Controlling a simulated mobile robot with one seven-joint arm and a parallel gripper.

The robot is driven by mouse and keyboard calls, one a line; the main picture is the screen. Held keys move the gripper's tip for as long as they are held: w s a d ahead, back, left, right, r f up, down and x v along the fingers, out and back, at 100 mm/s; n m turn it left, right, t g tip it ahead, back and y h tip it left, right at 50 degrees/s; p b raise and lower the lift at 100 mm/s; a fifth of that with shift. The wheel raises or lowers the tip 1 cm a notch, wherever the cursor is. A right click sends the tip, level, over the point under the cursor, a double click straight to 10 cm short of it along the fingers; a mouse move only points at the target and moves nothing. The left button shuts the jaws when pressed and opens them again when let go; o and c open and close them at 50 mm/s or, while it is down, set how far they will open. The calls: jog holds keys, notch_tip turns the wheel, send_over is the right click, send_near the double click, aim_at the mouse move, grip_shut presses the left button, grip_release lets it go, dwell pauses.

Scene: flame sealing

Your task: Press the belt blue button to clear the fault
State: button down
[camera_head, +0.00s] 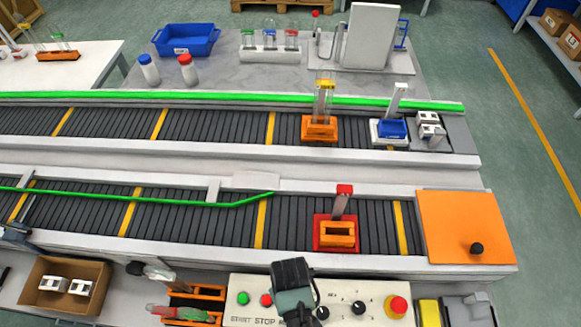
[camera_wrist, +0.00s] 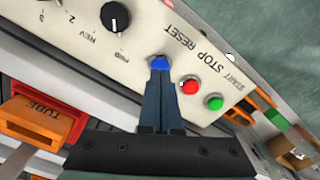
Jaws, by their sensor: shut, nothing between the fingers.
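The white control panel (camera_head: 245,283) stands at the front of the belts; it also shows in the wrist view (camera_wrist: 150,50). The blue button (camera_wrist: 160,64) sits by the RESET label, beside the red button (camera_wrist: 190,86) and green button (camera_wrist: 214,102). My gripper (camera_wrist: 161,76) is shut and empty, with its fingertips overlapping the lower edge of the blue button in the wrist view. I cannot tell whether they touch it or hover just above. In the head view my gripper (camera_head: 297,308) covers part of the panel and hides the blue button.
A black selector knob (camera_wrist: 115,17) is left of the blue button in the wrist view. A red emergency stop (camera_head: 397,306) is at the panel's right end. A red holder (camera_head: 320,244) with an orange block sits on the near belt. A cardboard box (camera_head: 97,302) stands left.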

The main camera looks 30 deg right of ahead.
jog(key=shift+f+b, duration=0.7)
jog(key=shift+f, duration=0.25)
dwell(0.4)
jog(key=shift+r, duration=0.1)
notch_tip(320, 180, up, 8)
jog(key=p, duration=0.8)
dwell(0.5)
